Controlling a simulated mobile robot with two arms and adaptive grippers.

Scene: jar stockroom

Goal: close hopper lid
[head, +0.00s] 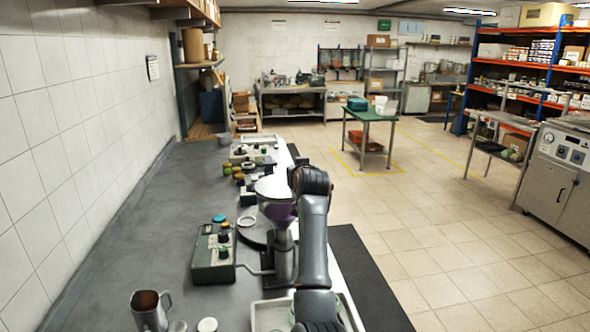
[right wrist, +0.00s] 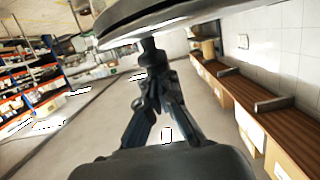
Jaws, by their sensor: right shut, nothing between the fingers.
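The hopper (head: 279,211) stands on the counter's right side, with a pale round top and purple below it. My right arm comes up from the bottom and covers its right side, so I cannot tell the lid's angle in the head view. In the right wrist view, a dark round disc (right wrist: 190,22) with a pale edge spans the top; it may be the lid. My right gripper (right wrist: 153,82) is shut and empty just below the disc; whether it touches is unclear. My left gripper is not in view.
A green-grey control box (head: 213,255) stands left of the hopper. The counter's left half is bare. A green-topped table (head: 370,114) stands across the floor.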

